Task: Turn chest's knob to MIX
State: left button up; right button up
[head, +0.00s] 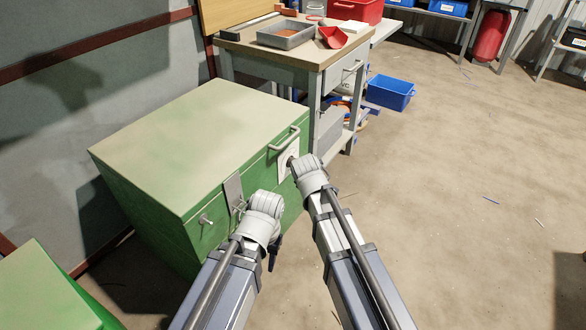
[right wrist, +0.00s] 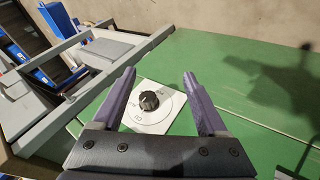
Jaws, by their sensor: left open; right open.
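The green chest (head: 165,140) has a pale worn top and stands at the left in the head view. A white dial plate (head: 288,158) is on its front, mostly clear of my right wrist. In the right wrist view the black round knob (right wrist: 149,101) sits on this plate; its markings are too small to read, so I cannot tell its setting. My right gripper (right wrist: 158,76) is open, its purple fingers on either side of the knob in that view, with no visible contact. My left gripper (head: 272,255) is open before the chest's front, its fingers mostly hidden.
A handle (head: 284,139), a latch (head: 234,190) and a small metal peg (head: 206,218) stick out from the chest front. A workbench (head: 312,52) with a grey tray (head: 286,36) stands behind it. A blue bin (head: 390,93) is on the floor. The floor at right is largely clear.

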jog(key=w+a+r+n+t, duration=0.2)
jog(key=w+a+r+n, duration=0.15)
jog(key=w+a, duration=0.2)
jog(key=shift+y, duration=0.3)
jog(key=b+x, duration=0.1)
jog(key=x, duration=0.1)
jog(key=b+x, duration=0.4)
jog(key=x, duration=0.1)
jog(key=shift+s+f, duration=0.2)
jog(key=shift+f, duration=0.2)
jog(key=shift+w+f, duration=0.15)
jog(key=shift+w, duration=0.15)
grip_shut()
